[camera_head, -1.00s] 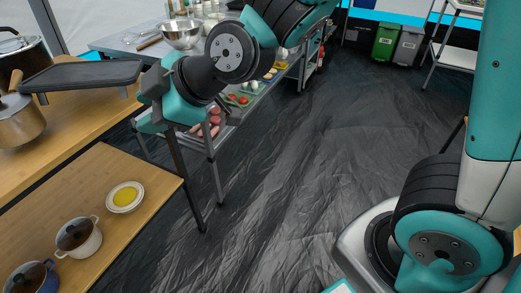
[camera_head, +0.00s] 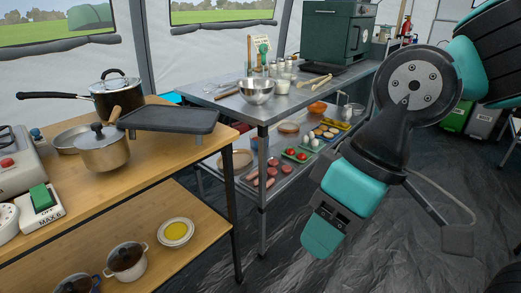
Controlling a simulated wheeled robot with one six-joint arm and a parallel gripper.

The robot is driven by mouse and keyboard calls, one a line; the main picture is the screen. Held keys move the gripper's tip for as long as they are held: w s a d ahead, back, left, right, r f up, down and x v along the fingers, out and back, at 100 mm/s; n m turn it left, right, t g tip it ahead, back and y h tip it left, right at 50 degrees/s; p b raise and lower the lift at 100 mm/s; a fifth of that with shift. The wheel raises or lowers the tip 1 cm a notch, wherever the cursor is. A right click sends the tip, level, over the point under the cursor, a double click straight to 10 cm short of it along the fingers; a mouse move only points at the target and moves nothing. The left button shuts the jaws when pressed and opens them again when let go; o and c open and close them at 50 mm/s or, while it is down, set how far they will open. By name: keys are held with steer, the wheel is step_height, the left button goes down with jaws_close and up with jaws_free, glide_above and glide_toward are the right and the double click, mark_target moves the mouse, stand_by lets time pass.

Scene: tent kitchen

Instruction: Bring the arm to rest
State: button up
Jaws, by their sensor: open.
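My arm comes in from the upper right in the head view. My gripper (camera_head: 335,215) hangs at its end, teal and black, pointing down and to the left above the dark floor. It is open and holds nothing that I can see. The fingertips are seen from the side, so the gap between them is hard to make out. It is in front of the metal table, apart from the wooden counter.
A wooden counter (camera_head: 150,167) at the left bears a black griddle (camera_head: 170,119) and pots. A metal table (camera_head: 300,98) bears a steel bowl (camera_head: 257,91) and a green oven (camera_head: 338,33); food trays sit on its lower shelf. Dark floor (camera_head: 300,272) is open below.

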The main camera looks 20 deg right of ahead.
step_height(320, 180, up, 20)
steer(key=p, duration=1.8)
steer(key=shift+f, duration=0.25)
